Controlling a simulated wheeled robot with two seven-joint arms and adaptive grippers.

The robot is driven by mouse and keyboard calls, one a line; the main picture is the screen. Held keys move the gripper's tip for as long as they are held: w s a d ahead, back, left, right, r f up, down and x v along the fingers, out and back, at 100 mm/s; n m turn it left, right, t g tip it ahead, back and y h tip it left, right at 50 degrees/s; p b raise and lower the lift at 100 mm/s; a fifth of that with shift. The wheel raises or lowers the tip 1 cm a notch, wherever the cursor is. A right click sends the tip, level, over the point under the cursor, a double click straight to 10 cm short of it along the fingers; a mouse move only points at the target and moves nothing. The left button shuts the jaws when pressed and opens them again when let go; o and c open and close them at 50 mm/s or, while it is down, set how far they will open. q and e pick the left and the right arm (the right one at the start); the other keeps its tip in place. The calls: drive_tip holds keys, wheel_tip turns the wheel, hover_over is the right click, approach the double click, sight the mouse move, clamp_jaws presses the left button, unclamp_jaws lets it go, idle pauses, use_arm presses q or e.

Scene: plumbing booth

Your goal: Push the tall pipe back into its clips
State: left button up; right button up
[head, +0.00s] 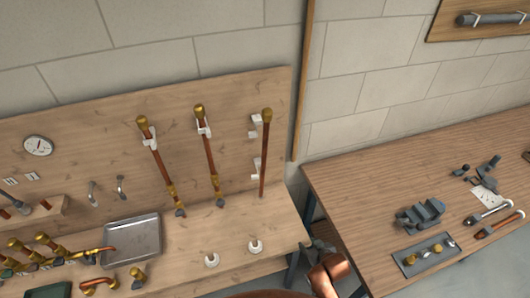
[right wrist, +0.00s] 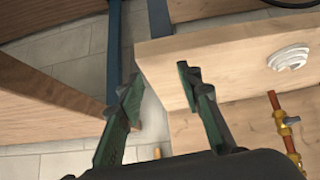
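The tall pipe (head: 265,155) is copper with a brass top end and stands nearly upright at the right end of the wooden back board. Two white clips, an upper one (head: 255,127) and a lower one (head: 257,166), sit on the board just left of it. The pipe appears beside the clips; I cannot tell whether either one touches it. My right gripper (right wrist: 158,85) shows in the right wrist view with its two dark fingers apart and nothing between them. The tall pipe is not clearly seen there. My left gripper is not in view.
Two more copper pipes (head: 160,160) (head: 210,155) hang in clips left of the tall pipe. Right of a gap, another table (head: 350,200) holds a vise (head: 420,214) and tools.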

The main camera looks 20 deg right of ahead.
drive_tip(key=w+a+r+t+y+p, duration=0.1)
drive_tip(key=w+a+r+t, duration=0.1)
drive_tip(key=w+r, duration=0.45)
drive_tip(key=w+a+r+t, duration=0.2)
drive_tip(key=w+r+t, duration=0.1)
drive_tip(key=w+r, duration=0.3)
wheel_tip(320, 180, up, 19)
drive_tip(key=n+t+y+p, duration=0.2)
drive_tip(key=t+y+p, duration=0.1)
drive_tip(key=t, duration=0.1)
hover_over(264, 166)
drive_tip(key=shift+f, duration=0.1)
drive_tip(key=shift+c, duration=0.2)
clamp_jaws()
